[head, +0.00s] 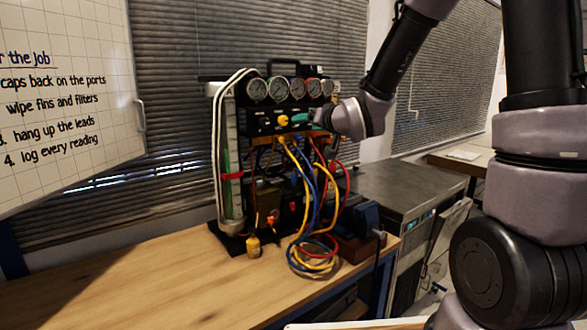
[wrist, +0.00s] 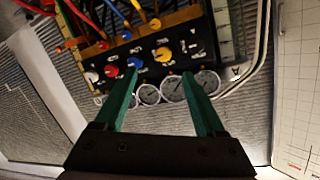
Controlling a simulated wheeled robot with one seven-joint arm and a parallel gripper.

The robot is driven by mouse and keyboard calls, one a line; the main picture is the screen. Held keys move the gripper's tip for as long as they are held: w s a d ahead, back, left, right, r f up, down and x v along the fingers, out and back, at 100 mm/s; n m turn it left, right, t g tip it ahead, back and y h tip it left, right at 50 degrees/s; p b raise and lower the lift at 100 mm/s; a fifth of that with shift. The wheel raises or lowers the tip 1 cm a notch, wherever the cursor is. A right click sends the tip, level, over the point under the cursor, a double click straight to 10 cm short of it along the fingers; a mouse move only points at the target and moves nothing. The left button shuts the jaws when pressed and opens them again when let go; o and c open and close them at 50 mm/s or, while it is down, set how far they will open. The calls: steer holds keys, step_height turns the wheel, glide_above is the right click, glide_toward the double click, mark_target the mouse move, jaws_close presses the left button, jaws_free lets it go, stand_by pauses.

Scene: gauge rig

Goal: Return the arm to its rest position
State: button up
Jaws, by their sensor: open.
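My arm reaches in from the right in the head view, and its wrist is in front of the right side of the gauge rig (head: 262,122). My gripper (head: 310,118) shows only partly there, with a bit of green finger near the panel. In the wrist view my gripper (wrist: 160,82) has two green fingers spread wide with nothing between them. Behind them is the rig's black panel (wrist: 180,50) with coloured knobs and round gauges (wrist: 172,88). I cannot tell whether a fingertip touches the panel.
The rig stands on a wooden bench (head: 120,285) with blue and yellow hoses (head: 318,215) hanging in front. A grey metal cabinet (head: 405,187) is to its right. A whiteboard (head: 65,95) hangs at left, blinds (head: 175,90) behind. The bench's left part is clear.

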steer(key=s+d+r+m+g+h, duration=0.2)
steer(key=s+d+r+h, duration=0.1)
steer(key=s+d, duration=0.5)
steer(key=s+d+r+m+g+h, duration=0.2)
steer(key=s+d+g+h, duration=0.1)
steer(key=s+d, duration=0.5)
steer(key=s+d+g+y, duration=0.1)
steer(key=s+g, duration=0.1)
steer(key=s, duration=0.9)
steer(key=shift+d+r, duration=0.15)
